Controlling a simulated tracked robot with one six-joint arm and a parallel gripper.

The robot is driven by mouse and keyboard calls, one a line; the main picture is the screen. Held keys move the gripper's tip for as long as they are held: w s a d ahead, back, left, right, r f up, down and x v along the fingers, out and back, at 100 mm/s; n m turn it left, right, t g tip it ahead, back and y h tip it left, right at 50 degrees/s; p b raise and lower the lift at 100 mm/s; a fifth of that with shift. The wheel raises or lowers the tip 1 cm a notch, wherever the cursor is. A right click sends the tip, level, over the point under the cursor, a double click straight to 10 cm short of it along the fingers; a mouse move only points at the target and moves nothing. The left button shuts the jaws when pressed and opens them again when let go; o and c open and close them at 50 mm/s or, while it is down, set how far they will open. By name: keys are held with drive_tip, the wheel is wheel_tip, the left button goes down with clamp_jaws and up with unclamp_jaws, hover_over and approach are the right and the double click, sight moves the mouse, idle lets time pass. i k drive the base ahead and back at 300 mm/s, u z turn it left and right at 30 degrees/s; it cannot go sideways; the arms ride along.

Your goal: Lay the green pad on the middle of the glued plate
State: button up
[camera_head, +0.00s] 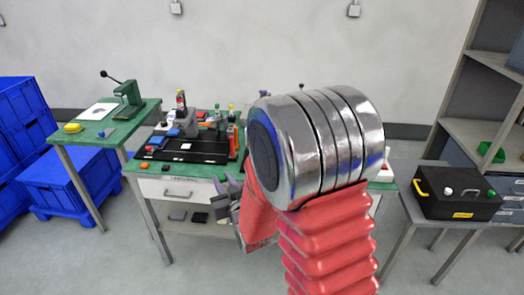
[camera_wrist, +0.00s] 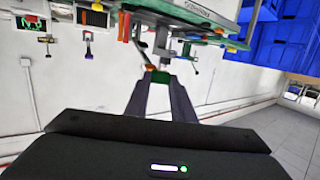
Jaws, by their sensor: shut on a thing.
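In the wrist view my gripper (camera_wrist: 161,80) is shut on the green pad (camera_wrist: 160,76), which shows as a small green patch between the fingertips. In the head view my gripper (camera_head: 226,184) is in front of the middle bench, partly hidden by my arm; the pad cannot be made out there. A black tray (camera_head: 165,156) lies on the green bench top, with a small white square (camera_head: 186,146) on it. I cannot tell whether this square is the glued plate. The gripper is to the right of the tray, apart from it in the picture.
The middle bench (camera_head: 182,169) also carries bottles, a blue block and an orange-red item. A left table (camera_head: 80,135) holds a green press (camera_head: 128,98) and a yellow item (camera_head: 73,127). Blue crates (camera_head: 60,180) stand left. A black case (camera_head: 455,195) is on the right table.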

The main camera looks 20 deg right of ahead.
sight(156, 139)
drive_tip(key=z, duration=0.05)
drive_tip(key=i, duration=0.9)
drive_tip(key=u, duration=0.1)
